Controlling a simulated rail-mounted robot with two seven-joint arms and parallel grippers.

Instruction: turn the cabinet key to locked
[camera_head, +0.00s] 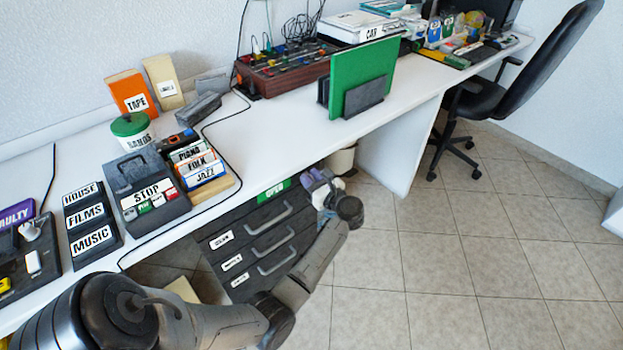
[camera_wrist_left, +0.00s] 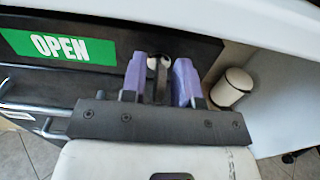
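The dark drawer cabinet (camera_head: 258,240) stands under the white desk, and a green OPEN sign (camera_head: 274,190) shows at its top edge. The sign also shows in the left wrist view (camera_wrist_left: 60,46). My left gripper (camera_head: 316,182) is at the cabinet's upper right corner. In the left wrist view its two purple fingers (camera_wrist_left: 160,80) stand apart on either side of a narrow dark piece with a pale round part, which looks like the key (camera_wrist_left: 158,64). I cannot tell whether the fingers touch it. In the head view the gripper hides the key. My right gripper is not in view.
The white desk (camera_head: 255,132) overhangs the cabinet, and its edge (camera_wrist_left: 270,22) is close above the gripper. A pale bin (camera_wrist_left: 231,87) stands to the right under the desk. Drawer handles (camera_head: 270,219) stick out from the cabinet front. The tiled floor (camera_head: 450,260) is clear.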

